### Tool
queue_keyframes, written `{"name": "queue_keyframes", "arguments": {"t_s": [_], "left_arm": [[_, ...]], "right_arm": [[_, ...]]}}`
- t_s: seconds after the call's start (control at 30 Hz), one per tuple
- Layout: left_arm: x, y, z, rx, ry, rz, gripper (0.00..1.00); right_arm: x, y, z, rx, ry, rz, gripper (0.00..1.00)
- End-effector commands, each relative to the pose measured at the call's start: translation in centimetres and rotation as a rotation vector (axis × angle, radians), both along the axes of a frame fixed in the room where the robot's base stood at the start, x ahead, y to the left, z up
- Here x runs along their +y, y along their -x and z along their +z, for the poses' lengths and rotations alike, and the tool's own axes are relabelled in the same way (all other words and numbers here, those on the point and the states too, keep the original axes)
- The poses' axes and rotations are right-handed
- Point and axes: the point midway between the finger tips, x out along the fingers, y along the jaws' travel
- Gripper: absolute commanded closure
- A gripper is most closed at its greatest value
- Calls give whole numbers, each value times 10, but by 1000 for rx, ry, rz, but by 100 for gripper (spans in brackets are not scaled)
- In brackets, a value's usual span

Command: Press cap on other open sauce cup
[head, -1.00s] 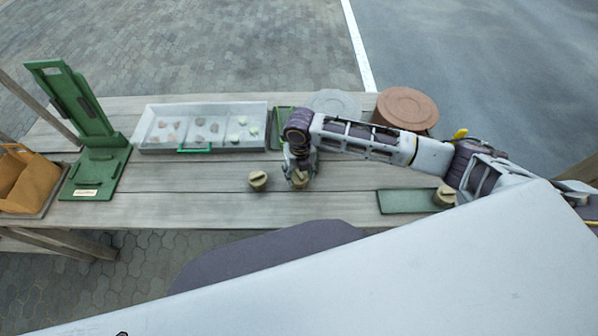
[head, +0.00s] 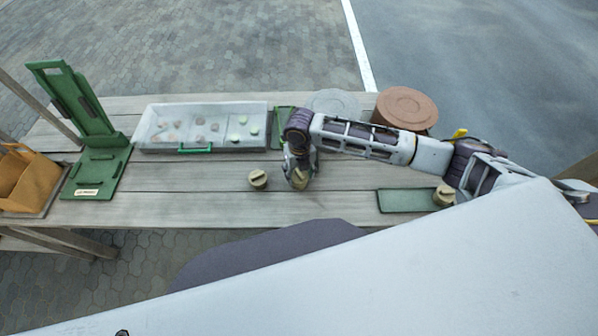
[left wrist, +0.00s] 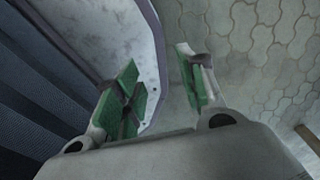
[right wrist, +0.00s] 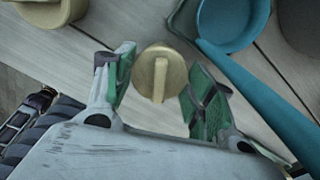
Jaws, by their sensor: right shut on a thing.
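A beige round cap with a raised bar across its top (right wrist: 161,72) sits between the green-padded fingers of my right gripper (right wrist: 157,64). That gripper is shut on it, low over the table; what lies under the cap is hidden. In the head view the gripper (head: 299,170) is at the table's middle, just right of a beige capped cup (head: 258,179). That cup also shows in the right wrist view (right wrist: 50,9). Another beige capped cup (head: 444,195) stands at the right end of a green mat (head: 405,201). My left gripper (left wrist: 160,60) is open and empty, away from the table.
A pale tray (head: 146,128) with small pieces stands at the back left. A green stand (head: 98,170) and a brown box (head: 28,183) are at far left. A grey round lid (head: 334,102) and a brown round pot (head: 406,106) are behind my right arm. A blue ladle-like tool (right wrist: 232,22) lies near my right gripper.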

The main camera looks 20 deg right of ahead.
Motion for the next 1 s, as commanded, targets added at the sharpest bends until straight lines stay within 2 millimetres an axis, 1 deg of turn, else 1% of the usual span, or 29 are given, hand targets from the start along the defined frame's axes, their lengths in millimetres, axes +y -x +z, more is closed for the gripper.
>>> {"name": "queue_keyframes", "arguments": {"t_s": [0.13,0.27,1.0], "left_arm": [[-7,0,1,1,7,2,60],[-10,0,3,0,11,3,60],[5,0,5,0,-5,-2,60]], "right_arm": [[0,0,-1,0,0,0,54],[0,0,-2,0,0,0,54],[0,0,-6,0,0,0,54]]}}
